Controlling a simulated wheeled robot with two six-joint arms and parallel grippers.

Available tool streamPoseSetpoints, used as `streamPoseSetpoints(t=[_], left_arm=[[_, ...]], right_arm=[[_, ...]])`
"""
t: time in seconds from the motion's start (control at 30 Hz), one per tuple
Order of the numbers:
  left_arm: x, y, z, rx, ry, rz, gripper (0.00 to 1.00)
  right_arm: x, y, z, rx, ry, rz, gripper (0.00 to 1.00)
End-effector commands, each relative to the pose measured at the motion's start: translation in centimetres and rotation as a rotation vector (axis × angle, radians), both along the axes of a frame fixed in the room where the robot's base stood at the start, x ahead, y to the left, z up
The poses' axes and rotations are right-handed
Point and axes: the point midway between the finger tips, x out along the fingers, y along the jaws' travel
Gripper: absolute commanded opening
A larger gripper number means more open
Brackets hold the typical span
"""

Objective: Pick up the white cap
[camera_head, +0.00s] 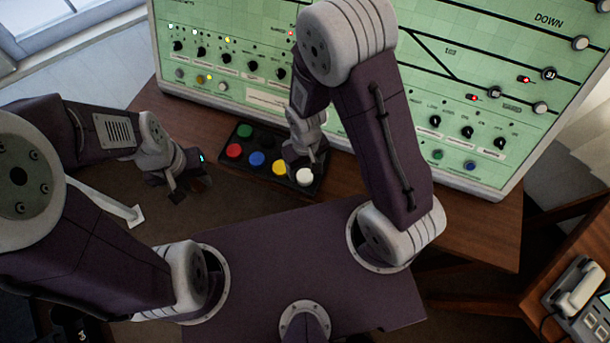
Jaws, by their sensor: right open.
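The white cap (304,177) sits at the right end of the front row of a dark tray (222,164) on the wooden desk. My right gripper (303,168) is over the tray's right end, pointing down, with its fingers close to the white cap. It is open, and it partly hides the cap's back edge and the tray behind. I cannot tell whether the fingers touch the cap. My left gripper (190,187) is left of the tray, with its fingers apart and nothing between them.
A green control panel (330,110) with knobs and lights rises behind the tray. A telephone (578,287) is at the lower right.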

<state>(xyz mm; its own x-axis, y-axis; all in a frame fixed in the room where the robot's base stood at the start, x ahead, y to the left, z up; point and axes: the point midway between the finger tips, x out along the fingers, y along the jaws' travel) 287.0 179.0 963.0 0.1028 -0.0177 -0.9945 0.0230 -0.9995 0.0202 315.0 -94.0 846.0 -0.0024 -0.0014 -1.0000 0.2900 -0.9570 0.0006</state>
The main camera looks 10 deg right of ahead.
Motion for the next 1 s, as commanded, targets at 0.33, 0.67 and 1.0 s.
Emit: streamPoseSetpoints(t=[0.33,0.67,1.0], left_arm=[[0.0,0.0,-0.2,0.0,0.0,0.0,0.36],[0.0,0.0,-0.4,0.0,0.0,0.0,0.36],[0.0,0.0,-0.4,0.0,0.0,0.0,0.36]], right_arm=[[-0.1,0.0,-3.8,-0.001,0.003,-0.001,0.73],[0.1,0.1,-5.7,0.001,-0.003,-0.001,0.73],[0.0,0.0,-5.7,0.001,-0.002,-0.001,0.09]])
